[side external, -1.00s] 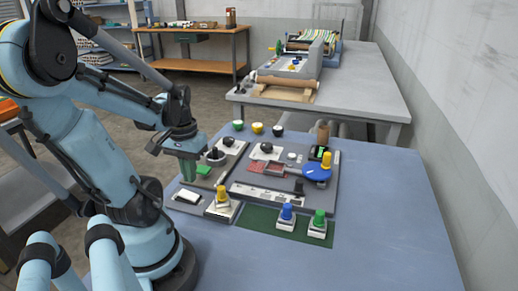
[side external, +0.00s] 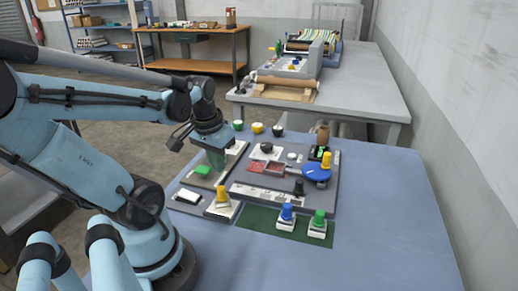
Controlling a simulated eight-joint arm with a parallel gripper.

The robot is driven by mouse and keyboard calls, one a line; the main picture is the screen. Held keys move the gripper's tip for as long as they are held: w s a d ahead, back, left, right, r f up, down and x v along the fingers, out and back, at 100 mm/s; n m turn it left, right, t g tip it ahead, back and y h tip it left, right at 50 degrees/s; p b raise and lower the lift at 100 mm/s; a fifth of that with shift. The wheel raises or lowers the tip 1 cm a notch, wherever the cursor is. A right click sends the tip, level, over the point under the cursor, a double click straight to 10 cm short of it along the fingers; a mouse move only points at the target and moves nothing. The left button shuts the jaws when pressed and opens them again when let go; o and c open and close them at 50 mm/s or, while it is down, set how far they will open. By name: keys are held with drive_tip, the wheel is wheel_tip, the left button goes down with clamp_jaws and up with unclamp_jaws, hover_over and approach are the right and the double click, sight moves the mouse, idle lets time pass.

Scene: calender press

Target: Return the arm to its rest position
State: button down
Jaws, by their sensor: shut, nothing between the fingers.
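My gripper (side external: 218,163) is at the end of my light blue arm, above the left part of the grey control panel (side external: 240,190). Its green fingers point down and are shut with nothing between them. I cannot tell from this view whether the fingertips touch the panel.
Yellow (side external: 222,194), blue (side external: 287,212) and green (side external: 319,217) knobs stand along the panel's front. A blue disc (side external: 316,172) with a yellow knob is at the right. Small bowls line the back. The table's right side (side external: 385,210) is clear.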

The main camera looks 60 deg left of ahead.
drive_tip(key=w+d+r+m+t, duration=0.2)
drive_tip(key=w+d+m, duration=0.1)
drive_tip(key=w+d, duration=0.2)
drive_tip(key=w+d+r+m+t+h, duration=0.1)
drive_tip(key=w+d+m+t, duration=0.2)
drive_tip(key=d, duration=0.7)
drive_tip(key=shift+w+r, duration=0.4)
drive_tip(key=shift+w, duration=0.5)
